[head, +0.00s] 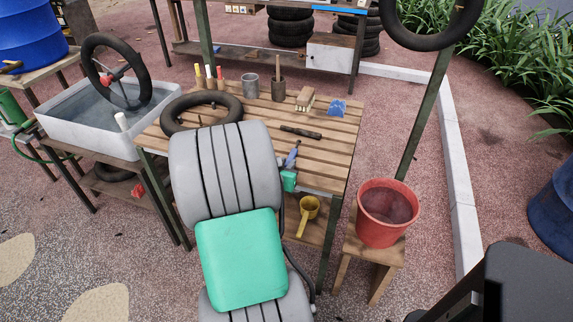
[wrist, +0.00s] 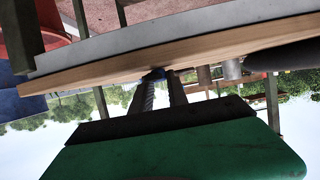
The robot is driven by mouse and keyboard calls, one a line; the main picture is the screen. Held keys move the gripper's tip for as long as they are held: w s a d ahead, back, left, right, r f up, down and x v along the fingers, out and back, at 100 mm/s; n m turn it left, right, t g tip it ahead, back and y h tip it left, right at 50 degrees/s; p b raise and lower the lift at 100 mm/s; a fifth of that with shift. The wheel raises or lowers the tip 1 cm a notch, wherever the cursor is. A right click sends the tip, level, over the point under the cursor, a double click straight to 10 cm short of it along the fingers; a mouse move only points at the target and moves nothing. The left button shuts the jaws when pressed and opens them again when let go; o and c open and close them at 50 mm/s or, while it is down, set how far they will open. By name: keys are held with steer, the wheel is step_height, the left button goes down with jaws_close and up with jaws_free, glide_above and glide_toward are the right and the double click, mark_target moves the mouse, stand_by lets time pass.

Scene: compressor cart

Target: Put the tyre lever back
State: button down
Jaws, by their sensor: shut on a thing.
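My gripper (head: 294,156) is at the front right part of the slatted wooden table (head: 335,163), with its teal body low at the front edge. In the wrist view its two fingers (wrist: 163,82) reach toward the wooden edge and close on a small blue thing (wrist: 155,74), which I take for the tyre lever. Only a bit of it shows, so its length and tilt are hidden. A dark bar (head: 300,131) lies on the slats just beyond the fingertips. I cannot tell whether they touch.
A red bucket (head: 388,240) is at right. The right tabletop is mostly clear.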

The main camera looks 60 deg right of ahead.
steer(key=shift+f, duration=0.2)
steer(key=c, duration=1.3)
jaws_free()
steer(key=shift+r, duration=0.1)
steer(key=shift+r, duration=0.25)
steer(key=v, duration=1.2)
steer(key=w+a+f+n+y, duration=0.1)
steer(key=w+a+n+y, duration=0.25)
steer(key=a, duration=0.45)
steer(key=w+a+f+n+t+y, duration=0.1)
steer(key=w+a+f+n+y, duration=0.2)
steer(key=a, duration=0.5)
steer(key=w+a+n+y, duration=0.3)
steer(key=w+a+y, duration=0.15)
steer(key=a, duration=0.35)
steer(key=s+a+r+n+y, duration=0.1)
steer(key=a+n, duration=0.2)
steer(key=a, duration=0.3)
steer(key=s+a+r+n+g+y, duration=0.1)
steer(key=a+n, duration=0.3)
steer(key=a, duration=0.2)
steer(key=shift+s+r+y, duration=0.3)
steer(key=shift+s+r, duration=0.05)
